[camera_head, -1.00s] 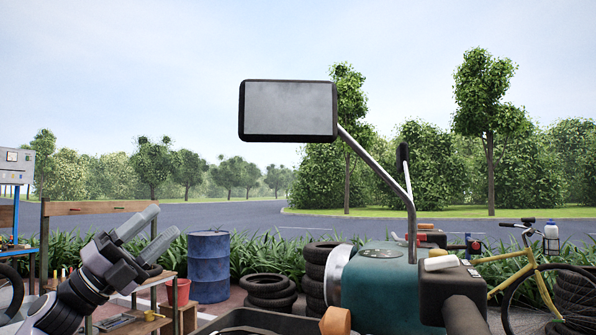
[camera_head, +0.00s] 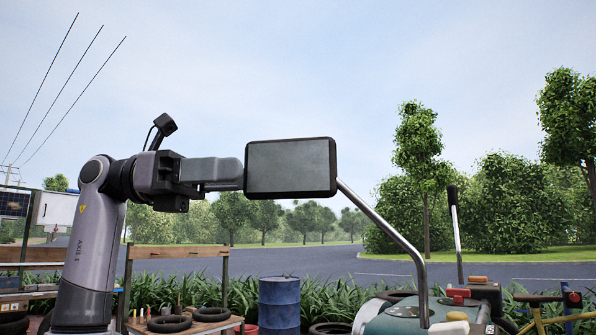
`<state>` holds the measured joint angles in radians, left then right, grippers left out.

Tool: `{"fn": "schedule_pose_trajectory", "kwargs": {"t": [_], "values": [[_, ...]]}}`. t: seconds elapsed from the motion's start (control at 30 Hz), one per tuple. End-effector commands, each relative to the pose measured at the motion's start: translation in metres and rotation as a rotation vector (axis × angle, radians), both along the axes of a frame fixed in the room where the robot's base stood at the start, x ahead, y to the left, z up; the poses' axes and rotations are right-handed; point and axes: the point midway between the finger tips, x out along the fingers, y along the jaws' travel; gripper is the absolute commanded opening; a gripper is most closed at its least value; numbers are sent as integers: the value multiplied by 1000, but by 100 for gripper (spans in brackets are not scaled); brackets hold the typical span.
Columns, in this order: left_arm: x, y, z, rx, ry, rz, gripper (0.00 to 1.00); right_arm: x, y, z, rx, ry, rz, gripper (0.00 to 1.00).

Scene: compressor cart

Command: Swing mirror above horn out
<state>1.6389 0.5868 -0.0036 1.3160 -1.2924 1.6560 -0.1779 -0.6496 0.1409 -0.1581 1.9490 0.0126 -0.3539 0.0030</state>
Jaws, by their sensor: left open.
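The mirror (camera_head: 290,168) is a dark-framed grey rectangle at the picture's centre. It sits on the upper end of a bent metal stalk (camera_head: 385,225) that rises from the teal machine (camera_head: 393,318) at the lower right. My left gripper (camera_head: 238,174) reaches in from the left at the mirror's height, pointing right. Its fingers are apart, seen nearly edge-on, with their tips at the mirror's left edge. I cannot tell whether they touch it or straddle it. I cannot make out a horn. My right gripper is out of view.
A second upright with a black handle (camera_head: 453,210) stands right of the stalk. A blue drum (camera_head: 279,303) and a wooden bench (camera_head: 177,252) with tyres are below, farther back. The air above and right of the mirror is clear.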

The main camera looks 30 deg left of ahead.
Motion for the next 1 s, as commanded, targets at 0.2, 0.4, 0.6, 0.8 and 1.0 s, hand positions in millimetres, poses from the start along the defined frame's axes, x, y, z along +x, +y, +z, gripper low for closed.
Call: {"fn": "schedule_pose_trajectory", "kwargs": {"t": [0.2, 0.4, 0.6, 0.8, 1.0], "values": [[6, -23, 0, 7, -3, -3, 49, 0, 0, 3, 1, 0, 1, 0], [15, -52, 1, 4, -1, -2, 49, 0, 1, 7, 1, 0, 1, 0], [19, -67, 0, 2, -1, 0, 49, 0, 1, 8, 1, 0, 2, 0], [20, -68, 0, 2, -1, 1, 49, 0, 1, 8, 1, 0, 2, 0], [20, -68, 0, 2, -1, 1, 7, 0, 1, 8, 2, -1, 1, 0]]}}
